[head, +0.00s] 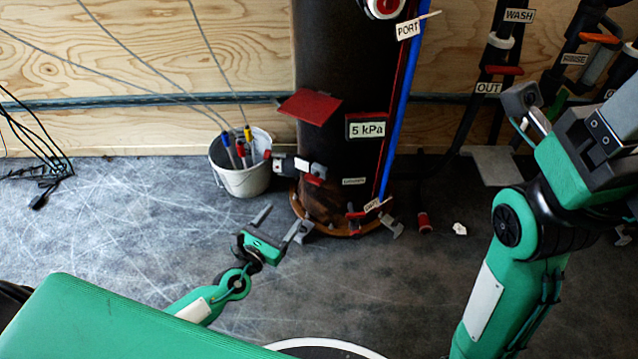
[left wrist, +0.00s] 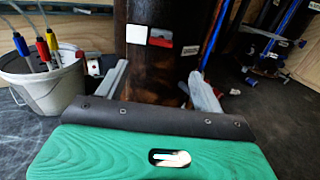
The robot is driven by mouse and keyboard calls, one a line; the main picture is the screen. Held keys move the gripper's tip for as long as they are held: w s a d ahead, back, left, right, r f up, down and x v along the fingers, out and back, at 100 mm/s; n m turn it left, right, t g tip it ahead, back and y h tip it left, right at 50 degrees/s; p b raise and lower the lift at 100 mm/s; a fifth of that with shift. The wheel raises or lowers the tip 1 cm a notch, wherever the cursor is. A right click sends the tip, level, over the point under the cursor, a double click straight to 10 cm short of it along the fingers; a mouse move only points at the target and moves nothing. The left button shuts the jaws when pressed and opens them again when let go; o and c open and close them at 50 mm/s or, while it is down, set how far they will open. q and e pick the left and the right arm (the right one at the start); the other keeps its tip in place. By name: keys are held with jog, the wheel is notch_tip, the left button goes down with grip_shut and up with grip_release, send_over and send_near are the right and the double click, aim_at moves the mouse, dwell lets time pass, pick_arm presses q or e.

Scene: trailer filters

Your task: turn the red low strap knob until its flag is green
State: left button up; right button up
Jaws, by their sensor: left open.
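The dark upright tank (head: 325,60) stands ahead of me. Low on its left side is a grey and black fitting with a red end (head: 290,163), which looks like the low strap knob. A small red flag (head: 314,180) shows beside it, and a red flag shows in the left wrist view (left wrist: 160,37). My left gripper (head: 281,222) is open and empty, below and in front of the fitting, apart from it. Its two fingers point at the tank base in the left wrist view (left wrist: 160,88). My right gripper (head: 530,112) is at the right, far from the tank; its jaws are unclear.
A white bucket (head: 241,181) with coloured-handled rods stands just left of the tank. A red plate (head: 310,107) juts out above the fitting. A blue hose (head: 404,95) runs down the tank's right side. A red spool (head: 424,222) lies on the floor.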

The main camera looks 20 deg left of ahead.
aim_at(311, 181)
pick_arm(q)
jog(key=b+x, duration=0.1)
jog(key=x, duration=1.3)
jog(key=shift+d+f, duration=0.2)
jog(key=c, duration=1)
